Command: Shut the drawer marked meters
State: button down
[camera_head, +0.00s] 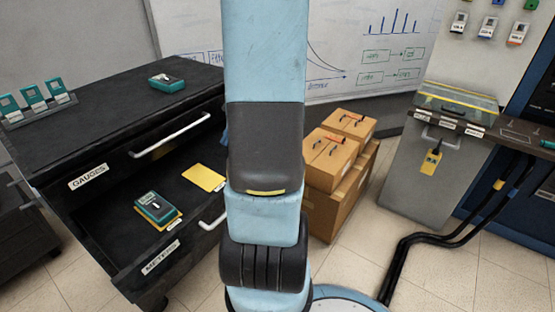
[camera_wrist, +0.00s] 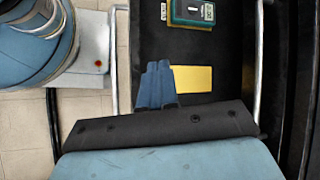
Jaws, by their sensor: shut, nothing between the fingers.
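The meters drawer (camera_head: 160,257) is the lower drawer of the black cabinet and is pulled open. Its label reads METERS, and its silver handle (camera_head: 213,222) is partly hidden behind my arm. Inside lie a teal meter (camera_head: 157,208) on a yellow card and a bare yellow card (camera_head: 204,177). In the wrist view the meter (camera_wrist: 192,12) and the bare card (camera_wrist: 193,80) also show. My gripper (camera_wrist: 158,68) is shut and empty, its blue fingers appearing over the drawer near its front edge and beside the bare card. My arm hides most of it in the head view.
The gauges drawer (camera_head: 88,177) above looks shut; its handle (camera_head: 170,135) sticks out. Cardboard boxes (camera_head: 333,160) stand behind my arm. Black cables (camera_head: 395,265) run over the floor at right.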

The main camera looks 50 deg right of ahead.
jog(key=s+d+f+m+t+h, duration=0.3)
jog(key=s+d+f+m+t, duration=0.6)
jog(key=d+f, duration=0.25)
jog(key=s+d+f+m+t+h, duration=0.3)
jog(key=s+d+f+m+t, duration=0.45)
jog(key=d+f+m, duration=0.35)
jog(key=w, duration=1.3)
jog(key=shift+a+r+m+g, duration=0.15)
jog(key=shift+r+m+g, duration=0.1)
jog(key=shift+m+g, duration=0.15)
jog(key=shift+w, duration=0.1)
